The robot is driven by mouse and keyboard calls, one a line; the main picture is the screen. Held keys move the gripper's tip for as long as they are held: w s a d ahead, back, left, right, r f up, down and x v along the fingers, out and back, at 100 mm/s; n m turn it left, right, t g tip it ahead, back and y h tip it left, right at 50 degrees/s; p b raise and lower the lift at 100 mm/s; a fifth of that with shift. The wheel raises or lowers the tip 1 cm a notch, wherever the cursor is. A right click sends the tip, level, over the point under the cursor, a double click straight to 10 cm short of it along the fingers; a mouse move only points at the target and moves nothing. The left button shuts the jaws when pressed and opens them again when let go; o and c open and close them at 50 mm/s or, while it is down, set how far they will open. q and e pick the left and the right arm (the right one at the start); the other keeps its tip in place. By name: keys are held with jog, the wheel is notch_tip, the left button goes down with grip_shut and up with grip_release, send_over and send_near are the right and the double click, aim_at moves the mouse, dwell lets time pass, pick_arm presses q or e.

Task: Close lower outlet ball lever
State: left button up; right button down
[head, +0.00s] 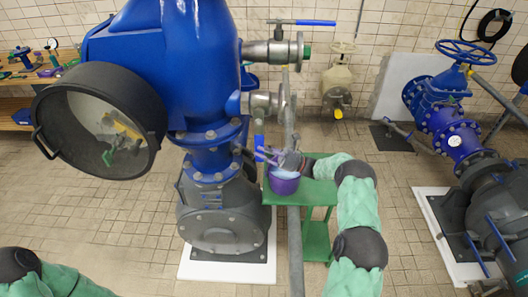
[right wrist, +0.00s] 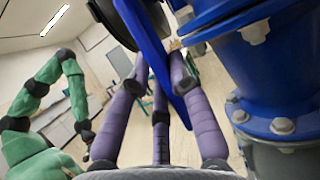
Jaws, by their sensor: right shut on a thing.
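The lower outlet ball valve (head: 265,103) is a metal body on the right side of the big blue pipe assembly. Its blue lever (head: 259,153) hangs below it, close to the pipe flange. My right gripper (head: 272,156) is at this lever in the head view. In the right wrist view its purple fingers (right wrist: 160,100) are shut on the blue lever (right wrist: 150,40), which passes between them. The lever's exact angle is hard to tell, as the gripper partly hides it. My left arm shows at the lower left, but its gripper is outside the head view.
An upper ball valve (head: 272,52) has a horizontal blue lever (head: 316,23). A purple bucket (head: 284,185) stands on a green stand (head: 316,194) beneath my right gripper. A vertical grey pipe (head: 295,250) runs close by. The tiled floor (head: 120,225) at left is clear.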

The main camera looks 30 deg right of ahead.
jog(key=shift+a, duration=0.15)
jog(key=c, duration=1.2)
grip_release()
jog(key=shift+o, duration=0.4)
jog(key=shift+w+a, duration=0.1)
jog(key=shift+w, duration=0.05)
jog(key=v, duration=1.2)
jog(key=shift+r, duration=0.1)
